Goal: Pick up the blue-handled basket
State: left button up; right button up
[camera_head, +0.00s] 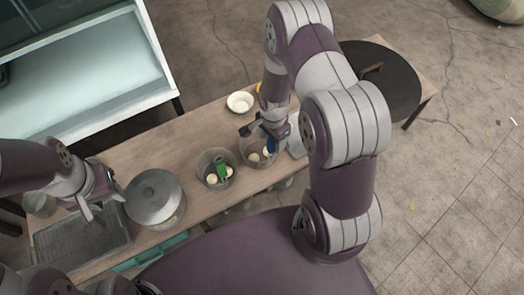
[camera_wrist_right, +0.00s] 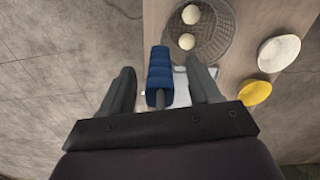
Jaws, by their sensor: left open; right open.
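The blue-handled basket (camera_head: 256,158) is a round mesh basket on the wooden table, holding pale round pieces. In the right wrist view, the basket (camera_wrist_right: 222,40) is at the top, and its blue handle (camera_wrist_right: 159,72) points down between my fingers. My right gripper (camera_head: 261,128) is open at the handle, with one finger on each side. A gap shows between the handle and each finger, and the arm hides part of the basket in the head view. My left gripper (camera_head: 104,203) is open and empty, above the left end of the table.
A green-handled basket (camera_head: 213,178) stands close left of the blue-handled one. A lidded pot (camera_head: 155,197) and a dark tray (camera_head: 82,243) are further left. A white bowl (camera_head: 240,101) and a yellow item (camera_wrist_right: 255,92) lie behind. A round dark lid (camera_head: 395,85) is at right.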

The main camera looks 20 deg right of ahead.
grip_shut()
jog(key=shift+r, duration=0.1)
